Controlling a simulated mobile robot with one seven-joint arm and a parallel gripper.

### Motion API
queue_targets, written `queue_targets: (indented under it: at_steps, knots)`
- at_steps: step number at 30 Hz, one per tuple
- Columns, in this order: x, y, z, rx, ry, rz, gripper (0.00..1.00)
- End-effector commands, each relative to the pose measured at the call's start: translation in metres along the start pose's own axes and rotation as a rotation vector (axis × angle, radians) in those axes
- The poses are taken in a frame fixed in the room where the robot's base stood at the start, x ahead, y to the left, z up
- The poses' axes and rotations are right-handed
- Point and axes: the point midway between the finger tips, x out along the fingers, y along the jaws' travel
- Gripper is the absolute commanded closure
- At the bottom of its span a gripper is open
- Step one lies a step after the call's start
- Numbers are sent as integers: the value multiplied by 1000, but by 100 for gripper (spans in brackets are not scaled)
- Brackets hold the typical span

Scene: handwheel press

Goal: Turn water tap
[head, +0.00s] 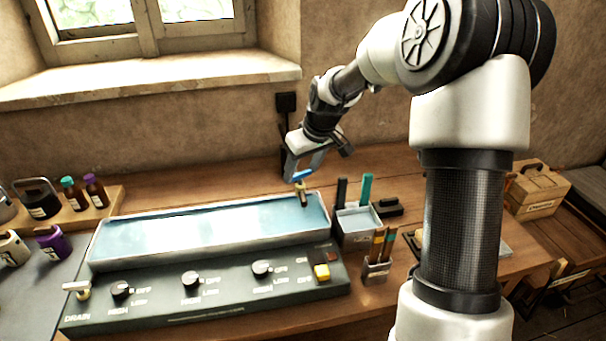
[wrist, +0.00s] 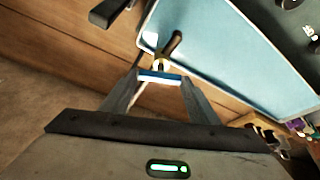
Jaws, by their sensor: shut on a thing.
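The water tap (head: 302,193) is a small brass spout with a blue lever handle (head: 302,176), at the right back corner of a long water-filled basin (head: 95,262). My gripper (head: 300,178) reaches it from behind and above. In the wrist view the blue handle (wrist: 160,76) lies crosswise between my gripper's fingertips (wrist: 161,80), and the jaws are shut on it. The brass spout (wrist: 171,45) points out over the water. In the head view the fingers partly hide the handle. I cannot tell whether water flows.
Bottles (head: 95,191) stand at the left.

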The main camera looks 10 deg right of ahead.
Motion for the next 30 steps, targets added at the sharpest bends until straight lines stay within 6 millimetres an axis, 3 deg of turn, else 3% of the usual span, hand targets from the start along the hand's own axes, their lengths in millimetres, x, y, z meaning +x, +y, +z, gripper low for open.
queue_targets:
  at_steps: [15, 30]
  knots:
    - [1, -4, -1, 311, 2, 131, 68]
    - [0, -4, -1, 377, 0, 156, 68]
